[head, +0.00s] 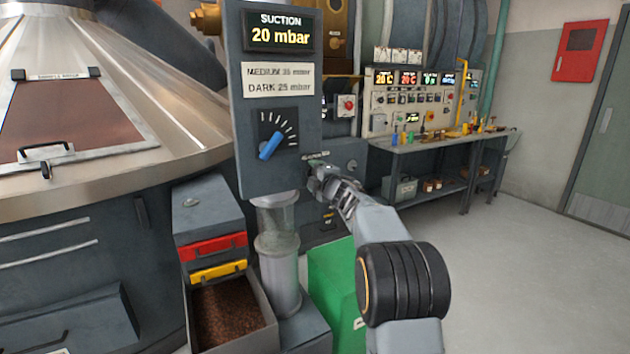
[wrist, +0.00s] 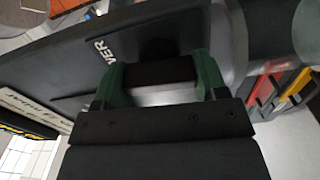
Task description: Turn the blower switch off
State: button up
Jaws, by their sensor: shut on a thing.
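The grey control panel (head: 262,182) stands in the middle of the head view, with a small label (head: 316,155) near its lower right edge. My gripper (head: 320,176) reaches the panel just below that label and hides the switch there in the head view. In the wrist view the two green fingertips (wrist: 158,84) are shut on a dark block, the blower switch (wrist: 158,70). Part of a label ending in "WER" (wrist: 103,50) shows beside it. I cannot tell the switch's on or off position.
Above on the panel are a suction display (head: 280,37) reading 20 mbar and a blue-pointer dial (head: 270,146). A bin of brown grains (head: 265,330) and a green container (head: 335,285) stand below. A workbench (head: 440,145) is behind; the floor at right is clear.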

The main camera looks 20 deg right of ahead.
jog(key=shift+n, duration=0.6)
jog(key=o, duration=0.9)
jog(key=shift+o, duration=0.2)
jog(key=shift+s, duration=0.1)
jog(key=s+d+b, duration=0.1)
jog(key=s+b, duration=0.1)
jog(key=s, duration=1.1)
jog(key=shift+s+d, duration=0.25)
jog(key=shift+s, duration=0.05)
